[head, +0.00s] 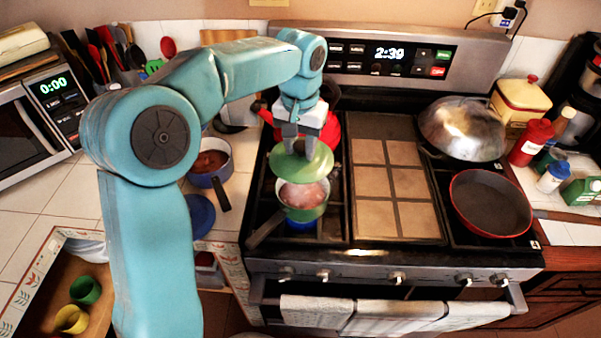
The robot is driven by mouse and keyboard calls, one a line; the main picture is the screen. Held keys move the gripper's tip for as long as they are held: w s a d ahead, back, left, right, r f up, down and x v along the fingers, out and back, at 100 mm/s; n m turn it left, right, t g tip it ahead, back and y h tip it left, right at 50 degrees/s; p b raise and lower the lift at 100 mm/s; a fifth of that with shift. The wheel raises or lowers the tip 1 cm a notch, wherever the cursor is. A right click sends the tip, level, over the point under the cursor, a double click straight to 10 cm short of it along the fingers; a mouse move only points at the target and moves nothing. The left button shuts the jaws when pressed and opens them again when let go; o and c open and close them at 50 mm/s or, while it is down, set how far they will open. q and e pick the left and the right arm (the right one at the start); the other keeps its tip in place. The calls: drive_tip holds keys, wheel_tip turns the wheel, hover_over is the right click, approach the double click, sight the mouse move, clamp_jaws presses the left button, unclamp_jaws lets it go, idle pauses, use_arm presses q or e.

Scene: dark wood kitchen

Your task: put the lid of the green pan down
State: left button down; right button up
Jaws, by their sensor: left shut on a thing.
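The green lid (291,164) is held by my left gripper (300,150), which is shut on it from above. The lid hangs over the back part of the green pan (303,210) and covers part of its opening. The pan stands on the front left of the stove, with pinkish food showing inside and its dark handle pointing to the front left. A small gap between lid and pan rim cannot be made out clearly. The gripper's fingertips and the lid's knob are partly hidden by each other. My right gripper is not in the picture.
A red kettle (330,128) stands behind the lid. A blue pot (211,160) and a blue lid (199,215) are on the left counter. The griddle (395,222) at the stove's middle is bare. A red-rimmed pan (491,204) and a domed wok lid (462,127) are at right.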

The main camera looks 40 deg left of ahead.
sight(302, 147)
use_arm(q)
wheel_tip(302, 147, down, 10)
drive_tip(key=shift+w+d, duration=0.15)
drive_tip(key=shift+w, duration=0.1)
drive_tip(key=c, duration=0.8)
unclamp_jaws()
drive_tip(key=shift+r, duration=0.1)
drive_tip(key=shift+o, duration=0.5)
drive_tip(key=shift+s, duration=0.15)
drive_tip(key=shift+r, duration=0.1)
wheel_tip(302, 147, up, 12)
drive_tip(key=shift+r, duration=0.45)
